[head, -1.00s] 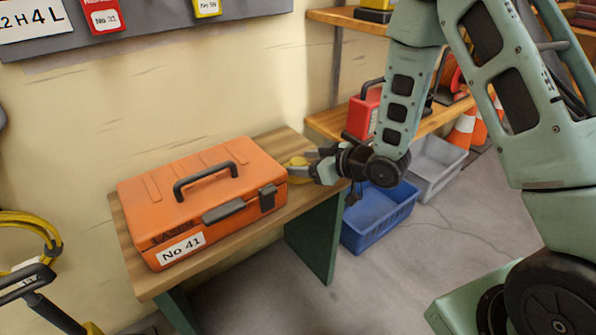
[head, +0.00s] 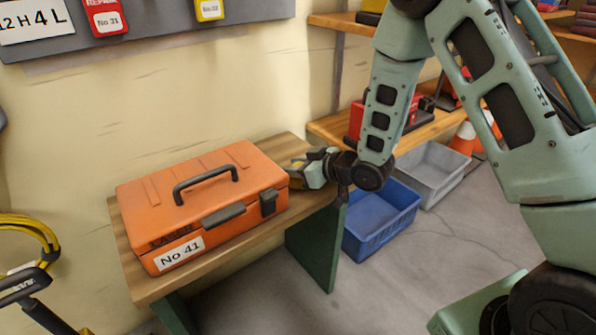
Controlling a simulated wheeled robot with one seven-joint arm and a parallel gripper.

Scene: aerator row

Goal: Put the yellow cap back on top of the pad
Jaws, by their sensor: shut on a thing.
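My gripper (head: 298,174) is at the right end of the wooden bench, just beside the right side of the orange toolbox. It is shut on a small yellow thing, the yellow cap (head: 295,181), which shows only in part between the fingers. The toolbox and the fingers hide the rest of it. I cannot make out the pad in this view.
The orange toolbox (head: 205,206) labelled No 41 covers most of the bench (head: 145,285). A blue bin (head: 380,222) and a grey bin (head: 432,172) stand on the floor to the right. A wooden shelf (head: 425,133) is behind my arm.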

